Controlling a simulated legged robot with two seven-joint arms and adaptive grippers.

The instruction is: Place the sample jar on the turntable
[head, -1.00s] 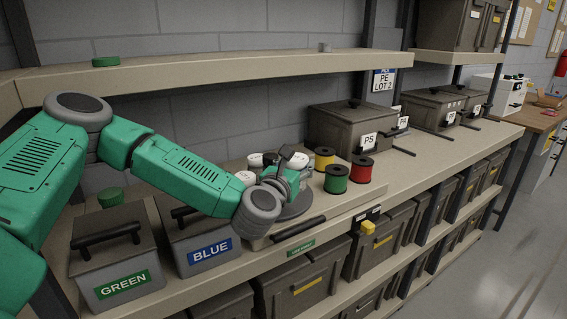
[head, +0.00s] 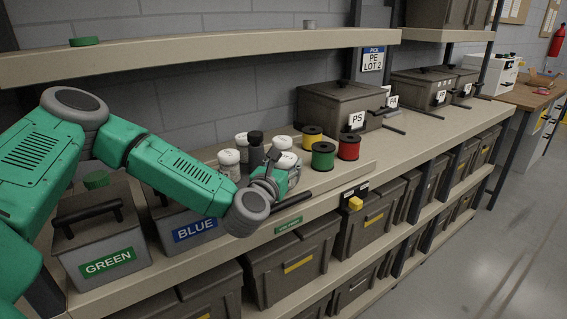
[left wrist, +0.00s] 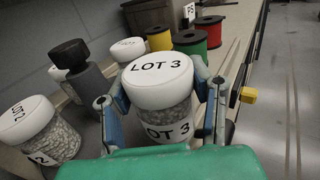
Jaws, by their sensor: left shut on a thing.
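The sample jar (left wrist: 160,95) has a white lid marked LOT 3 and clear sides with pale pellets. It stands between the two fingers of my left gripper (left wrist: 160,110) in the left wrist view, one finger against each side. In the head view my left gripper (head: 277,178) is at the front of the bench, beside a group of white-lidded jars. A second jar (left wrist: 45,130), marked LOT 2, stands to the left in the wrist view. I cannot pick out the turntable in either view now. My right gripper is out of view.
A dark grey bottle (head: 255,150) and other white-lidded jars (head: 229,160) stand close by. Yellow (head: 312,139), green (head: 322,157) and red (head: 348,146) spools are to the right. The BLUE (head: 190,228) and GREEN (head: 103,248) bins stand left. A shelf (head: 200,54) runs above.

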